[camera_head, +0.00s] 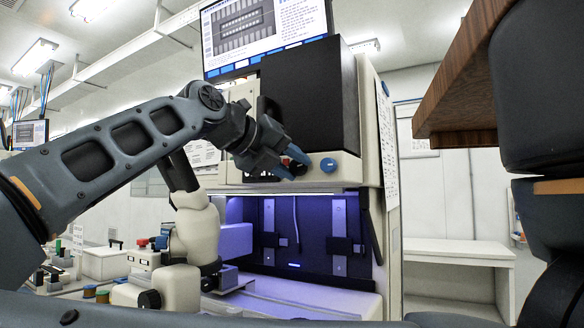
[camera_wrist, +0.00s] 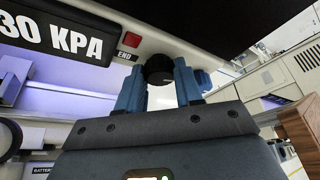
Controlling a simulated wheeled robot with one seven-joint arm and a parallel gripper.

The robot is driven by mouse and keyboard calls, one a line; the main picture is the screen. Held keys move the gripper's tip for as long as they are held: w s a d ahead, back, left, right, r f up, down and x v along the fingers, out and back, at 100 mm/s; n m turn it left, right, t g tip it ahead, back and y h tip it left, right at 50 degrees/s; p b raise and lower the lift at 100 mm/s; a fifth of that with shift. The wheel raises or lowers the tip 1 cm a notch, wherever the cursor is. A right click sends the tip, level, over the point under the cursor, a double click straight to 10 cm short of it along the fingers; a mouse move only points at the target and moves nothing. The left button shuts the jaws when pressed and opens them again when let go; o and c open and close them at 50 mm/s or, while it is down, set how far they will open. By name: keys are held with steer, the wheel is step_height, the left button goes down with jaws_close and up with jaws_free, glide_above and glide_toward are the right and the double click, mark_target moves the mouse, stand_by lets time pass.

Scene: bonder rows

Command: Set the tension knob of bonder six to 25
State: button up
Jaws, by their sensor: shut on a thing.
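In the wrist view, my gripper (camera_wrist: 160,82) has its two blue fingers on either side of a round black knob (camera_wrist: 159,69) and is shut on it. The knob sits on the lower front strip of a bonder (camera_head: 372,130). No scale or value can be read on the knob, and no bonder number is legible.
A monitor (camera_head: 265,35) tops the bonder; a violet-lit bay (camera_head: 300,240) is below. A wooden edge (camera_head: 465,80) juts in at right, near a white bench (camera_head: 458,250).

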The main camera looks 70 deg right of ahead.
steer(key=shift+w+f+n+g, duration=0.1)
steer(key=shift+n+g, duration=0.6)
steer(key=shift+n, duration=0.2)
steer(key=o, duration=1)
steer(key=shift+o, duration=0.2)
steer(key=v, duration=0.7)
steer(key=shift+w+a+b, duration=0.15)
steer(key=shift+a+b, duration=0.25)
